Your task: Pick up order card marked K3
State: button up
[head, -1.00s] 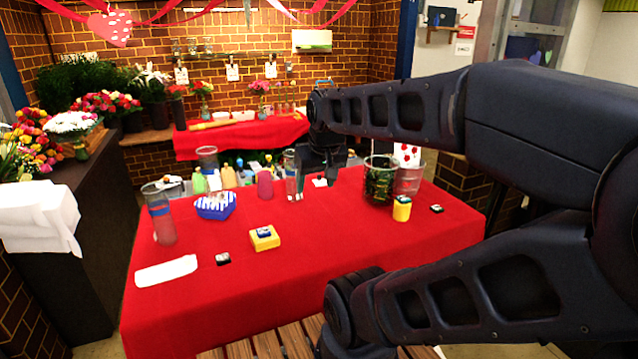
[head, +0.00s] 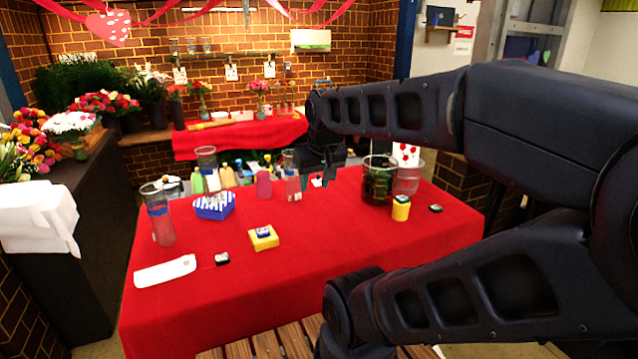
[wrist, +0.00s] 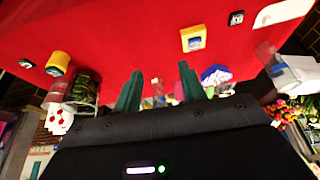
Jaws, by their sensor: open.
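Several small card-like pieces with black and white faces are on the red table; their marks are too small to read, so I cannot tell which is K3. One small white-and-dark piece (head: 317,182) lies at the far side, just beside my gripper (head: 331,176). Others are a dark one (head: 222,258) at the front left and one (head: 436,208) at the right; these two also show in the wrist view (wrist: 237,18) and at its left (wrist: 27,66). My gripper is open in the wrist view (wrist: 160,72), with red cloth beyond its fingers.
The table's middle is clear.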

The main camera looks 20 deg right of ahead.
notch_tip(320, 180, up, 6)
jog(key=f, duration=0.1)
jog(key=w+d+r+m+g, duration=0.1)
jog(key=w+d+r+m, duration=0.2)
jog(key=w, duration=0.5)
jog(key=w+d+r+m+g, duration=0.1)
jog(key=w+d+m, duration=0.1)
jog(key=w+d, duration=0.35)
jog(key=w+d+f+m+g+h, duration=0.15)
jog(key=w+d+m, duration=0.25)
jog(key=w, duration=0.8)
jog(key=w+d+f+m+g+h, duration=0.15)
jog(key=w+d+m, duration=0.35)
jog(key=w, duration=0.7)
jog(key=w+a+f+m+h, duration=0.1)
jog(key=w+m+h, duration=0.2)
jog(key=w, duration=0.6)
jog(key=w+a+m+h, duration=0.2)
jog(key=w+m+h, duration=0.1)
jog(key=w, duration=0.5)
send_near(316, 180)
jog(key=shift+g, duration=0.4)
jog(key=d+f, duration=0.1)
jog(key=d, duration=0.1)
jog(key=d+f, duration=0.1)
jog(key=d, duration=0.1)
jog(key=d+f, duration=0.2)
jog(key=d, duration=0.1)
